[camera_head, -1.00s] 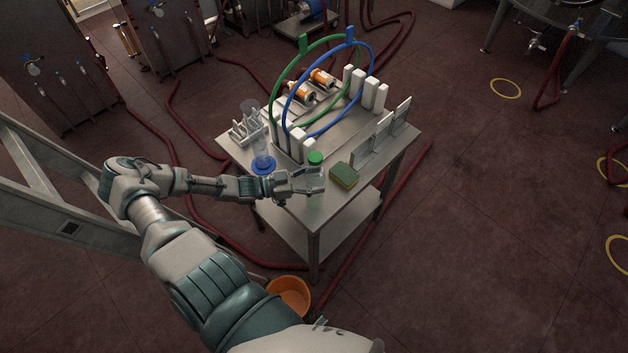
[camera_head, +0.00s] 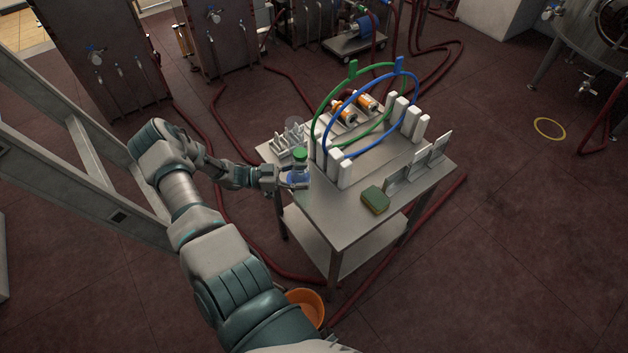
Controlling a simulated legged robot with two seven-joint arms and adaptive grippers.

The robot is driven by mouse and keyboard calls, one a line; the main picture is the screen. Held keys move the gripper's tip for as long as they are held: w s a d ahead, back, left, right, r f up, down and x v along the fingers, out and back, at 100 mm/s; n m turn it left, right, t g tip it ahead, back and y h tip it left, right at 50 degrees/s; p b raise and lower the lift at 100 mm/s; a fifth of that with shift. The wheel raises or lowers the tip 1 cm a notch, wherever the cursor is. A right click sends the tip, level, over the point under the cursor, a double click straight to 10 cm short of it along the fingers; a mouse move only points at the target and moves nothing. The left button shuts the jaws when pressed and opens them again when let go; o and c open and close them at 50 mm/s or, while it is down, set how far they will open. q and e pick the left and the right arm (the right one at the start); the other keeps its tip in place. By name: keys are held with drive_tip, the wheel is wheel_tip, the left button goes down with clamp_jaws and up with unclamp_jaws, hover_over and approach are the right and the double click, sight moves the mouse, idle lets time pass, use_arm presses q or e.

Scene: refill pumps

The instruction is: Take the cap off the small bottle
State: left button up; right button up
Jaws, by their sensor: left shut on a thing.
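The small bottle has a green cap (camera_head: 300,154), which is on its top. My left gripper (camera_head: 297,177) is shut on the bottle below the cap, at the left edge of the metal table (camera_head: 330,215). The bottle's clear body is mostly hidden by the fingers and hard to make out. Whether it touches the table I cannot tell. My right gripper is not in view.
A white rack (camera_head: 288,140), green and blue hoses (camera_head: 415,90) and white blocks are behind. A sponge (camera_head: 375,199) lies to the right. The table's front is clear.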

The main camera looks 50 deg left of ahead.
use_arm(q)
drive_tip(key=shift+s+a, duration=0.2)
drive_tip(key=shift+a, duration=0.5)
drive_tip(key=o, duration=0.5)
drive_tip(key=shift+d+r, duration=0.1)
clamp_jaws()
